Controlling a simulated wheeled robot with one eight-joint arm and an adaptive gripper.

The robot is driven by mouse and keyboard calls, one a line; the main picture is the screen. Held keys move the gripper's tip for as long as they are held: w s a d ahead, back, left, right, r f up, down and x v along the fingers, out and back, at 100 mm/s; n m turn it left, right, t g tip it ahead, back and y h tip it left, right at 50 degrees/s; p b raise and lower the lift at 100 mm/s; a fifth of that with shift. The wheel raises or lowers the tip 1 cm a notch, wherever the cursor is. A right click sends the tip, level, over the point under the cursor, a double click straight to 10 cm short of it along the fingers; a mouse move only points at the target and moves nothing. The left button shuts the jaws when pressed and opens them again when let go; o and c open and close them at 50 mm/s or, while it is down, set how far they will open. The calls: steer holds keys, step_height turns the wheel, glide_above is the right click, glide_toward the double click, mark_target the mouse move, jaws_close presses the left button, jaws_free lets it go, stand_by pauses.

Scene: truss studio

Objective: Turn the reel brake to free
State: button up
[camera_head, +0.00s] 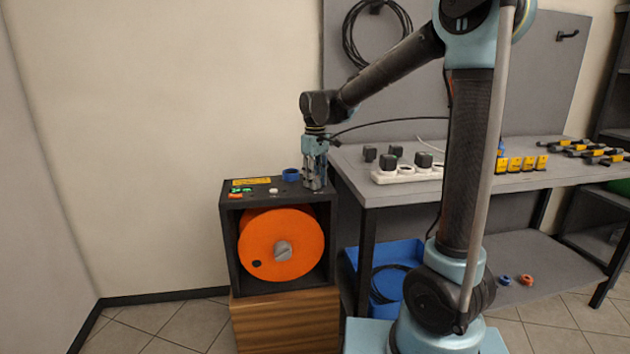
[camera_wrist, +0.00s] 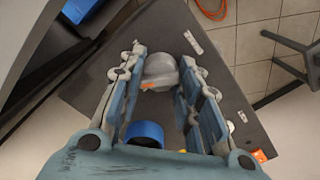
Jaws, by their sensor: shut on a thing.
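The reel box is a black case (camera_head: 230,240) holding an orange reel (camera_head: 262,235) with a grey hub. My gripper (camera_head: 316,186) points down at the right end of the case top. In the wrist view, my gripper (camera_wrist: 163,66) has its fingers on both sides of a rounded grey knob (camera_wrist: 160,70) with a small orange mark, and is shut on it. This looks like the reel brake.
A blue ring (camera_head: 290,175) sits on the case top close beside my fingers; it also shows in the wrist view (camera_wrist: 145,133). A small white part (camera_head: 273,191) is nearby. The grey workbench (camera_head: 470,185) with a white socket strip (camera_head: 405,174) stands close on the right.

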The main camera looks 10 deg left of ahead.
steer(key=n, duration=0.5)
steer(key=shift+n, duration=0.7)
steer(key=o, duration=1.1)
steer(key=shift+r, duration=0.1)
step_height(320, 180, up, 12)
steer(key=shift+w+f, duration=0.1)
